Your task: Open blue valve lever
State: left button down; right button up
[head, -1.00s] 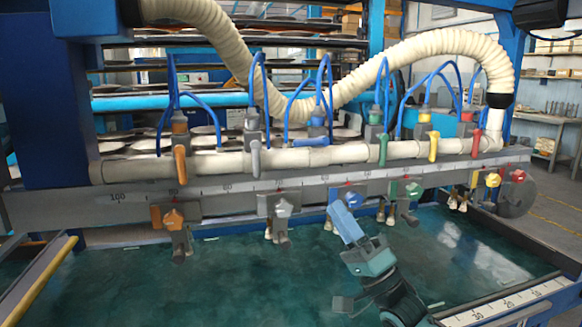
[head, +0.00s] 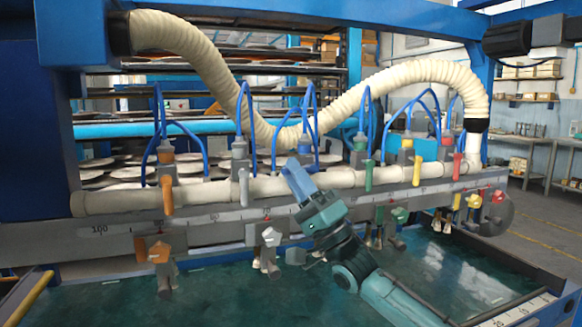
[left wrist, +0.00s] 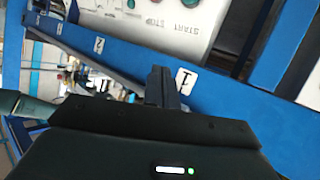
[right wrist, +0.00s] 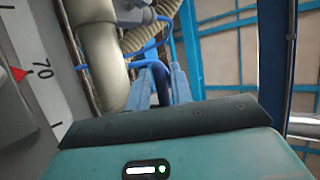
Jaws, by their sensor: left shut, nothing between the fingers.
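The blue valve (head: 305,152) sits on the cream pipe of the rail, partly hidden behind my right gripper (head: 290,168). Its lever lay level along the pipe a second ago; now I cannot make out its angle. My right gripper is raised at the pipe, fingers pointing up and left at the valve. In the right wrist view its two fingers (right wrist: 161,82) stand apart, with a blue part (right wrist: 161,62) between or just behind them; I cannot tell if they touch it. My left gripper (left wrist: 160,85) shows only in the left wrist view, shut and empty.
Orange (head: 167,194), grey (head: 243,187), green (head: 369,175), yellow (head: 417,169) and red (head: 457,165) levers hang down along the pipe. Blue hoses rise behind them. Coloured knobs, such as the orange one (head: 159,252), sit lower. A blue beam (left wrist: 210,98) lies close to my left gripper.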

jog(key=shift+w+a+r, duration=0.25)
jog(key=shift+a+r, duration=0.1)
jog(key=shift+r, duration=0.2)
pick_arm(q)
jog(key=shift+w, duration=0.1)
pick_arm(e)
jog(key=shift+c, duration=0.4)
grip_shut()
jog(key=shift+f+n+g+y, duration=0.1)
jog(key=shift+n+g+y, duration=0.2)
jog(key=shift+n+g, duration=0.65)
jog(key=n+g, duration=0.1)
jog(key=n+g+p, duration=0.1)
jog(key=n+g, duration=0.1)
jog(key=shift+f+y, duration=0.2)
jog(key=shift+y, duration=0.1)
jog(key=shift+f+g, duration=0.25)
pick_arm(q)
jog(key=shift+w+d, duration=0.2)
pick_arm(e)
jog(key=shift+o, duration=0.4)
grip_release()
